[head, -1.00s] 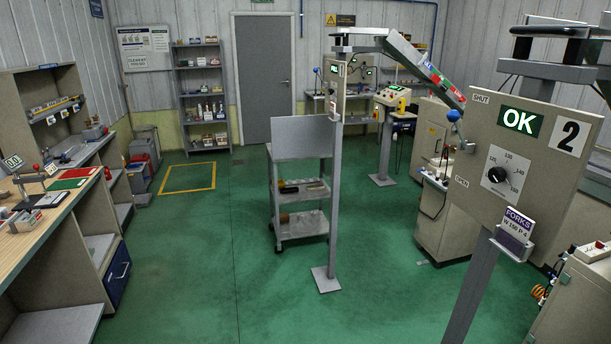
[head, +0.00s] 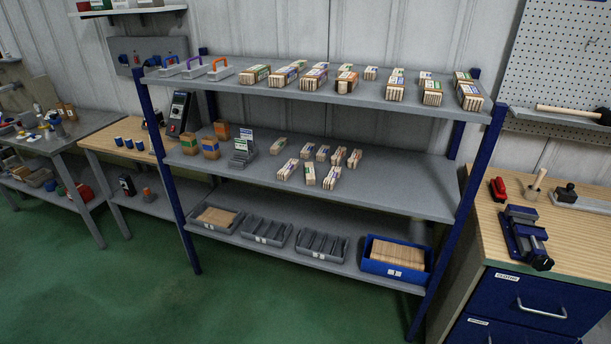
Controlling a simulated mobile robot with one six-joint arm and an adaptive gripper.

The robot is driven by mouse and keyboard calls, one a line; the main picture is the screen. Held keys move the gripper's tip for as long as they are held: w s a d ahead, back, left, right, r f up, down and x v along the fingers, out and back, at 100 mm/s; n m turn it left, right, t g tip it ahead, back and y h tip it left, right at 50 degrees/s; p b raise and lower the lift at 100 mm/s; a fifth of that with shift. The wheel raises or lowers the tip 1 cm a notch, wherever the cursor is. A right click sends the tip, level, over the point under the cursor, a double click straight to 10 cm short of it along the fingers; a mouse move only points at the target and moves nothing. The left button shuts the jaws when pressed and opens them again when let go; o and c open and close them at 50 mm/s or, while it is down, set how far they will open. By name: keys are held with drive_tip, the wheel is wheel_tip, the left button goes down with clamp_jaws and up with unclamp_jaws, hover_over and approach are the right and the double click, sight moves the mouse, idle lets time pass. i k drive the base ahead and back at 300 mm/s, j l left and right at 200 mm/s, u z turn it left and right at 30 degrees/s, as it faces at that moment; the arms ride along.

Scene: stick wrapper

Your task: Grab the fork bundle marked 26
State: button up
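Several wrapped wooden bundles with coloured labels stand on the grey shelf rack. On the top shelf (head: 300,81) they run from the middle to the right end, including a bundle with an orange band (head: 347,82) and one at the far right (head: 470,96). On the middle shelf (head: 400,185) a smaller cluster sits near the centre, including a purple-labelled bundle (head: 332,177). The marks are too small to read, so I cannot tell which bundle is 26. My gripper is not in view.
A blue bin (head: 396,268) of flat wooden pieces and grey trays (head: 265,231) fill much of the bottom shelf. A bench with a blue vise (head: 524,237) stands close on the right. Another table (head: 120,135) stands left. Green floor (head: 200,310) in front is clear.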

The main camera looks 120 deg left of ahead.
sight(330, 182)
drive_tip(key=u, duration=3.65)
drive_tip(key=i+j, duration=0.35)
drive_tip(key=i, duration=0.15)
drive_tip(key=i+j, duration=0.65)
drive_tip(key=i, duration=0.25)
drive_tip(key=i+j, duration=0.25)
drive_tip(key=i, duration=0.25)
drive_tip(key=i+j, duration=0.2)
drive_tip(key=i, duration=0.3)
